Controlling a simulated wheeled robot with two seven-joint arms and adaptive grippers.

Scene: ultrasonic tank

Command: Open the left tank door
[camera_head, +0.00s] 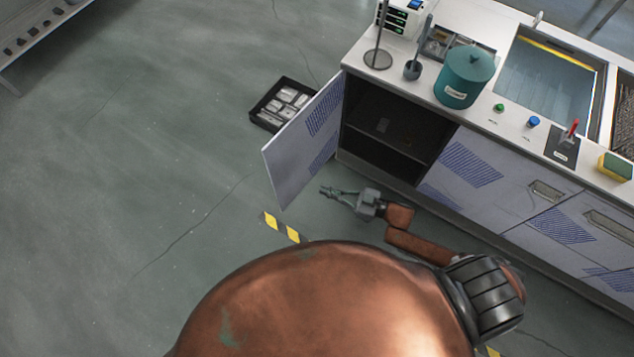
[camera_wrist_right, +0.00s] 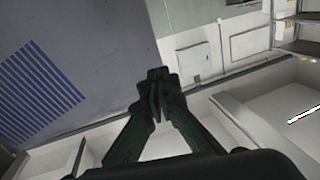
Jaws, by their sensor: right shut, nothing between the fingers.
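The left tank door (camera_head: 303,140) of the white counter unit stands swung wide open in the head view, a pale panel with blue hatched patches. The dark cabinet inside (camera_head: 390,122) shows behind it, with a shelf. My right gripper (camera_head: 323,190) is shut and empty, just right of the door's lower part and in front of the cabinet opening. In the right wrist view the shut fingers (camera_wrist_right: 156,80) point toward the door panel (camera_wrist_right: 90,60), which fills the upper left. I cannot tell whether they touch it. My left gripper is not in view.
The counter top carries a teal pot (camera_head: 465,78), a stand (camera_head: 378,58), buttons and a yellow sponge (camera_head: 615,167). A black tray (camera_head: 283,104) of pale items lies on the floor behind the door.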

